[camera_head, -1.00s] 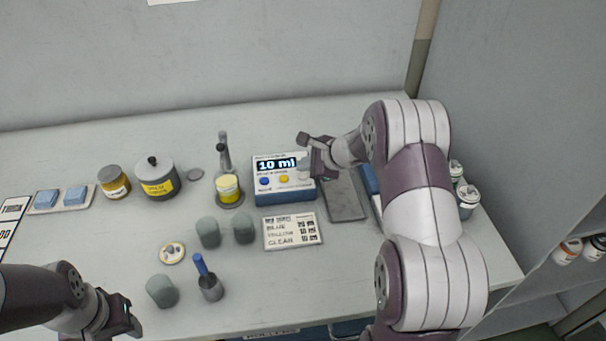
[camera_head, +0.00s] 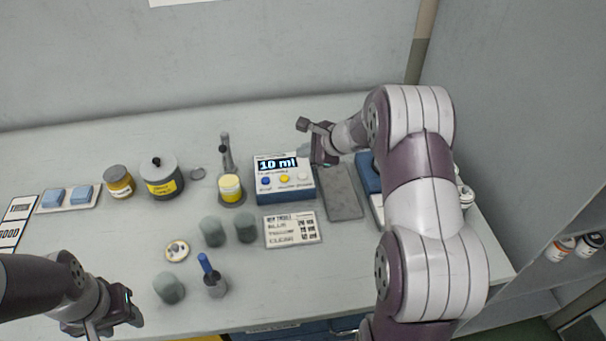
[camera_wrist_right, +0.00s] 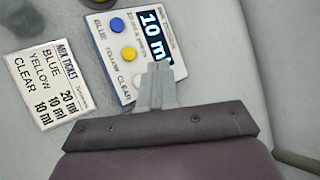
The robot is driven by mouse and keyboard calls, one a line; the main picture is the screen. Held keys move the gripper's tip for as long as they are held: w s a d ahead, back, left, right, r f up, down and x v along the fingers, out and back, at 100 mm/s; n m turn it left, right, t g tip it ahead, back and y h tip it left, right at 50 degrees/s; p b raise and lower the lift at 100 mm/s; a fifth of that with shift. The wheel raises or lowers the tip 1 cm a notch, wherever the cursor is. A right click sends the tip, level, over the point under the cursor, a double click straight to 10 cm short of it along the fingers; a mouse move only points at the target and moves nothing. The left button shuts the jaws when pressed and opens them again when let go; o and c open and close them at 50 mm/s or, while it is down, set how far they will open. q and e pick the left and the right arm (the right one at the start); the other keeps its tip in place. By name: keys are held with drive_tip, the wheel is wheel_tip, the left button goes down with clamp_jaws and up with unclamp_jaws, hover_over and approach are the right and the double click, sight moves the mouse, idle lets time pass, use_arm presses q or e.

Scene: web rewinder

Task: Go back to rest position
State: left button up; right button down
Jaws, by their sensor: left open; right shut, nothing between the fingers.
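My right gripper (camera_head: 306,150) is shut and empty beside the right edge of the blue dispenser box (camera_head: 284,180), whose screen reads "10 ml". In the right wrist view the shut fingers (camera_wrist_right: 157,85) overlap the dispenser (camera_wrist_right: 125,45) near its white button and screen; whether they touch it cannot be told. My left gripper (camera_head: 125,318) is at the lower left, near the table's front edge, open and empty.
A mix ticket (camera_head: 292,230), a grey pad (camera_head: 343,192), grey-green cups (camera_head: 212,231), a cup with a blue-handled tool (camera_head: 214,284) and a yellow-filled beaker (camera_head: 230,188) stand on the table. Jars (camera_head: 161,177) stand left of the beaker. A wall rises behind.

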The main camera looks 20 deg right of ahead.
idle(0.3)
drive_tip(key=s+a+f+n+g, duration=0.1)
drive_tip(key=s+f+n+g, duration=0.3)
drive_tip(key=s+n, duration=0.3)
drive_tip(key=s+a+r+n+g+h+p, duration=0.1)
drive_tip(key=s+a+r+n+h, duration=0.1)
drive_tip(key=s+a+r+n, duration=0.2)
drive_tip(key=s+a+r+n+g+h+p, duration=0.1)
drive_tip(key=s+a+r+n, duration=0.3)
drive_tip(key=s+n, duration=0.6)
drive_tip(key=s+h+p, duration=0.1)
drive_tip(key=s, duration=0.4)
drive_tip(key=shift+a+n+g, duration=0.2)
drive_tip(key=shift+n+g, duration=0.2)
drive_tip(key=shift+s, duration=0.15)
